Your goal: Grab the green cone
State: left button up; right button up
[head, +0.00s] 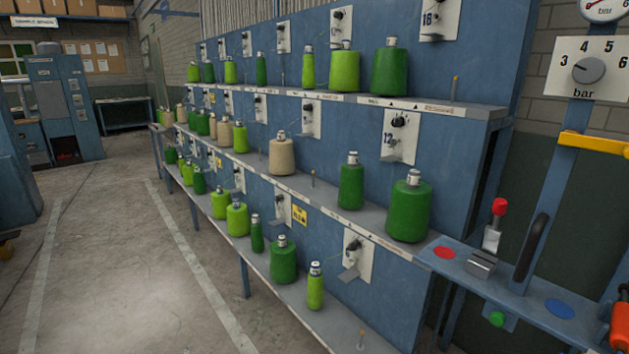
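Several green cones of yarn stand upright on a blue three-tier rack. On the top shelf are a light green cone (345,70) and a dark green cone (390,71) at the near end. On the middle shelf a large dark green cone (408,208) is nearest, with a slimmer dark green cone (351,186) beside it. On the bottom shelf are a dark green cone (283,262) and a slim light green cone (315,288). Which one the task means I cannot tell. Neither gripper is in view.
The blue rack (375,278) runs away to the left. A beige cone (282,155) stands on its middle shelf. At right is a blue bench with a red-knobbed lever (498,208) and a pressure dial panel (590,68). The concrete floor (120,260) at left is clear.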

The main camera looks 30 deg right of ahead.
aim_at(351, 190)
jog(key=i+z, duration=0.15)
jog(key=i, duration=0.3)
jog(key=i+j+z, duration=0.2)
jog(key=i, duration=0.25)
jog(key=i+j+z, duration=0.15)
jog(key=i, duration=0.3)
